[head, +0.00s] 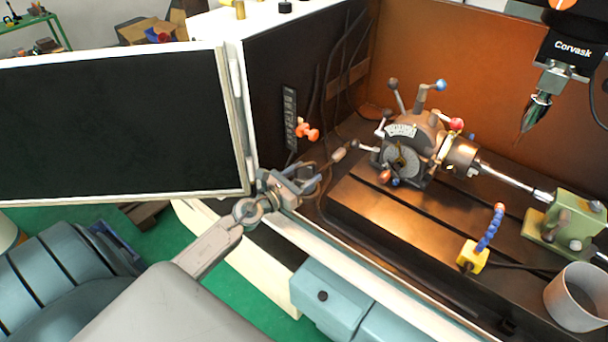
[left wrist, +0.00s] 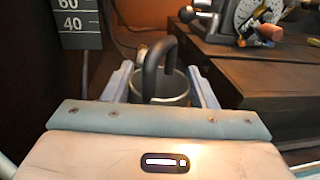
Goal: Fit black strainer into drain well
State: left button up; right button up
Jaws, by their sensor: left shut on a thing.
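My left gripper (head: 312,183) is at the near left corner of the machine bed, below the gauge strip. In the left wrist view its fingers (left wrist: 165,85) stand on either side of a dark loop handle (left wrist: 152,66), and the gripper is shut on it. I take this handle to be part of the black strainer. A grey, round, cup-like body (left wrist: 174,88) shows behind and below the loop. I cannot tell whether it is the strainer's body or the drain well. The strainer is mostly hidden in the head view. My right gripper is not in view.
The indexing chuck (head: 405,155) with several knobbed levers stands on the dark bed right of the gripper. A gauge strip (head: 290,118) and orange valve (head: 308,131) are just behind. A large dark panel (head: 110,125) is at left. A grey cup (head: 578,298) stands far right.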

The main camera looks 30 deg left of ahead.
pick_arm(q)
jog(key=shift+f+b, duration=0.4)
jog(key=shift+f, duration=0.2)
jog(key=shift+f+b, duration=0.6)
jog(key=shift+b, duration=0.1)
jog(key=o, duration=1.1)
